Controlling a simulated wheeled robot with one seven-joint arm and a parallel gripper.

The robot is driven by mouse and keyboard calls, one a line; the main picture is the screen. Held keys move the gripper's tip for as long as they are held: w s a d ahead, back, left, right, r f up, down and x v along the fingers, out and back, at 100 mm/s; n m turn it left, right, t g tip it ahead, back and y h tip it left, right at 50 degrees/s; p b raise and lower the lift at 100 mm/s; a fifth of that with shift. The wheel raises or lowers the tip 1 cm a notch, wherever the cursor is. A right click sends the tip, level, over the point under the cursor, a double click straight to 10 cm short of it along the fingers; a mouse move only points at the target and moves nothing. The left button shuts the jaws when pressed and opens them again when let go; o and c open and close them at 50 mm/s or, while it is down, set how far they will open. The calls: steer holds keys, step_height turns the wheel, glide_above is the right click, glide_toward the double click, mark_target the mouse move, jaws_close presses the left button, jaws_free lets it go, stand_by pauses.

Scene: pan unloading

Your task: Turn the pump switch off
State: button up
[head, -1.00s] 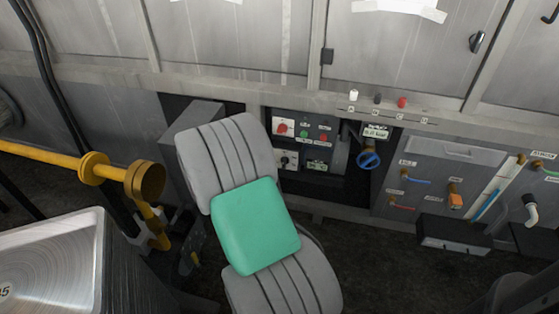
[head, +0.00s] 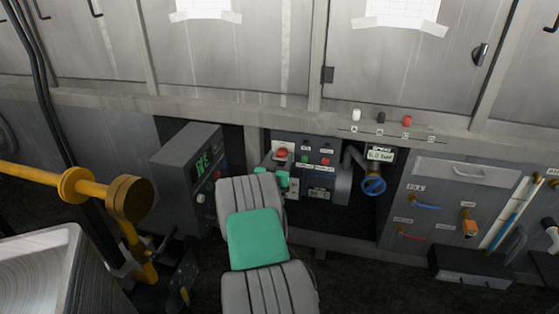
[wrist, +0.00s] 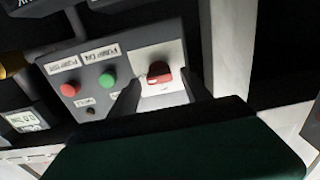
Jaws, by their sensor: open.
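A red rotary switch (head: 282,153) on a white plate sits at the upper left of the dark control panel (head: 322,142). In the wrist view the red switch (wrist: 159,74) lies between the tips of my two fingers. Which way its handle is turned is hard to tell. My gripper (wrist: 163,82) is open and faces the panel; contact with the switch cannot be made out. In the head view my gripper (head: 274,177) shows as green parts just below the switch, partly hiding the lower left of the panel.
A green button (wrist: 107,81) and a red button (wrist: 69,90) sit beside the switch under small labels. A blue valve wheel (head: 373,184) is right of the panel. A yellow pipe (head: 75,185) is at far left.

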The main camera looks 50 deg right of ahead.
jaws_close()
stand_by(0.5)
